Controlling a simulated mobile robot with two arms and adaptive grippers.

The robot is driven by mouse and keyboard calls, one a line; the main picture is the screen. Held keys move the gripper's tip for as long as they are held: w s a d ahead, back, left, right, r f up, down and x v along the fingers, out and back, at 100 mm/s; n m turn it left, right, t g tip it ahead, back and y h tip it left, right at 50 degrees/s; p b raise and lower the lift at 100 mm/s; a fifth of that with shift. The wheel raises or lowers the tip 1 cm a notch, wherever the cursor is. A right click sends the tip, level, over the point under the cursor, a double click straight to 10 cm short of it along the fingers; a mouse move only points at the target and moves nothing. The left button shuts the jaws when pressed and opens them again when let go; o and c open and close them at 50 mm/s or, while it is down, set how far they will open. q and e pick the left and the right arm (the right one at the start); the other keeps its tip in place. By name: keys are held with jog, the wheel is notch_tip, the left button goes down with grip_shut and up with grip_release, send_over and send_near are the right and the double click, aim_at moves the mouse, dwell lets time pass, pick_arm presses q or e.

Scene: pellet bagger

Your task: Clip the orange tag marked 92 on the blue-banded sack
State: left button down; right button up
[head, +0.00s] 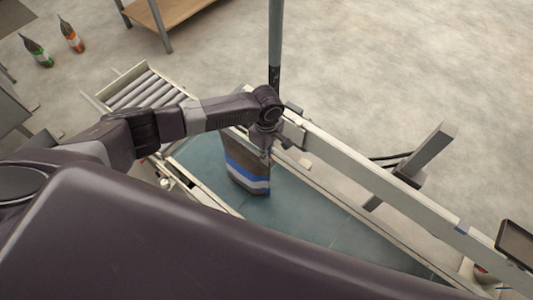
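The blue-banded sack (247,172) is brown with blue and white bands and stands on the teal belt (300,215). My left gripper (266,147) points down at the sack's upper right side. The wrist and gripper body cover part of the sack's top. The fingertips are too small and dark to tell whether they are open or shut, or whether they touch the sack. I cannot make out an orange tag marked 92 in this view. My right gripper is not in view.
Pale rails (385,190) flank the belt, with a roller section (140,90) at its upper left. A post (275,45) rises behind my gripper. A dark panel (516,243) is at right.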

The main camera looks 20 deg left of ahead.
pick_arm(q)
jog(key=shift+s+f, duration=0.15)
jog(key=shift+f, duration=0.1)
jog(key=shift+s+f, duration=0.2)
jog(key=shift+f, duration=0.05)
dwell(0.5)
jog(key=c, duration=2.1)
grip_release()
jog(key=shift+w, duration=0.1)
jog(key=shift+r, duration=0.3)
jog(key=r, duration=1.1)
jog(key=shift+w+r, duration=0.2)
jog(key=shift+r, duration=0.15)
